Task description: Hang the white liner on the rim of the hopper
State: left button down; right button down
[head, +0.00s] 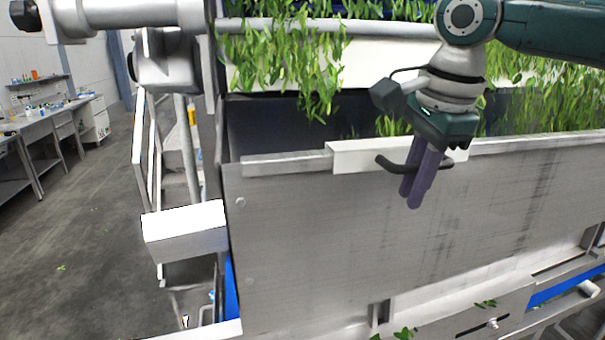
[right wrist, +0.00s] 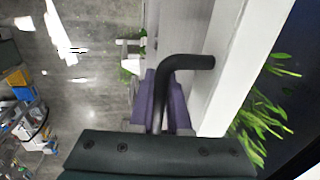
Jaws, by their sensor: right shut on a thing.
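The white liner (head: 365,154) is a pale strip lying along the top rim of the grey metal hopper (head: 320,225), and it looks to be over the rim. A dark curved handle (head: 388,163) sticks out from its front. My right gripper (head: 413,198) has its purple fingers shut on this handle, pointing down in front of the hopper wall. In the right wrist view, the handle (right wrist: 188,62) passes between the purple fingers (right wrist: 165,100) and joins the white liner (right wrist: 245,60). Whether the liner is fully seated is hard to tell. My left gripper is not in view.
Green leaves (head: 285,60) hang over a white-edged trough behind the hopper rim. A white box-shaped part (head: 185,232) stands left of the hopper. Open floor (head: 70,230) and a bench (head: 45,115) lie further left.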

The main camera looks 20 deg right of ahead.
jog(key=c, duration=0.8)
grip_release()
